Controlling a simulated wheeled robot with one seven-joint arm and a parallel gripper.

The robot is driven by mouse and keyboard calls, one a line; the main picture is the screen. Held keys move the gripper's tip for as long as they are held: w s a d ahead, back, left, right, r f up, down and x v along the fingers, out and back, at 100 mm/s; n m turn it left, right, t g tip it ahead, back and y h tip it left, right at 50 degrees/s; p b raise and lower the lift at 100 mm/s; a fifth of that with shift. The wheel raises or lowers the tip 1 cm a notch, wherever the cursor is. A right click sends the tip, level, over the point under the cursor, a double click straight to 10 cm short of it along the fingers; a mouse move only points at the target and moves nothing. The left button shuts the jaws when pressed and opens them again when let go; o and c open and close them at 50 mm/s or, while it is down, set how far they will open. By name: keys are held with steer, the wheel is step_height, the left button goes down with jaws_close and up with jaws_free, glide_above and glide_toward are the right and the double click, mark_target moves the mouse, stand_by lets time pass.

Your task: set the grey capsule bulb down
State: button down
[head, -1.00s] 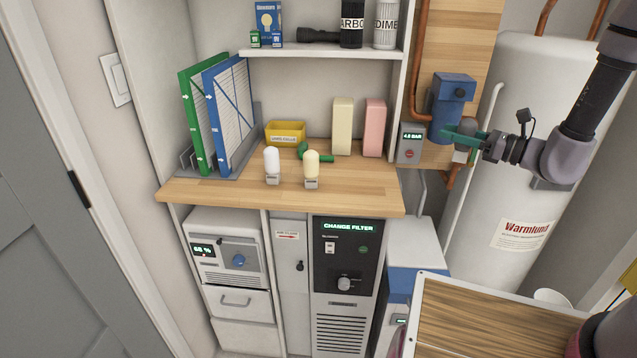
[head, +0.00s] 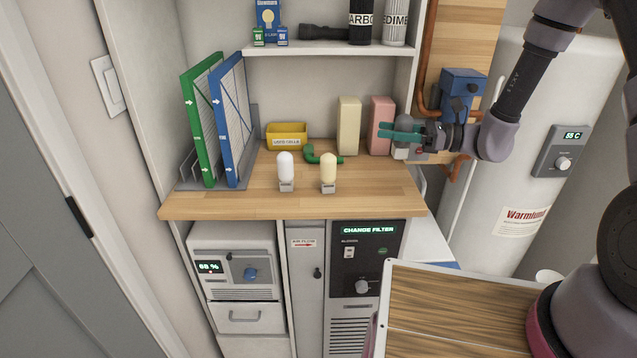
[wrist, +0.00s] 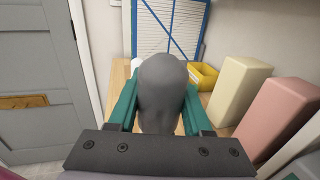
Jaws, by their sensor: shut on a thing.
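My gripper (head: 402,135) has green fingers and is shut on the grey capsule bulb (wrist: 162,88). In the wrist view the bulb's rounded grey end sits between the two fingers. In the head view the gripper is above the right end of the wooden counter (head: 240,205), in front of the pink block, and the grey bulb (head: 402,123) shows only partly behind the fingers. A white capsule bulb (head: 285,166) and a cream capsule bulb (head: 328,169) stand upright on small grey bases on the counter.
A yellow bin (head: 287,135), a green pipe piece (head: 325,156), a cream block (head: 348,125) and a pink block (head: 381,125) stand at the back. Green (head: 205,120) and blue (head: 232,115) framed filters stand left. The counter right of the cream bulb is clear.

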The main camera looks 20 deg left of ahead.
mark_target(392, 153)
steer(key=f, duration=0.5)
steer(key=shift+a+f, duration=0.4)
steer(key=shift+f, duration=2.1)
steer(key=shift+c, duration=1.6)
jaws_free()
steer(key=shift+f, duration=0.1)
steer(key=shift+d, duration=0.1)
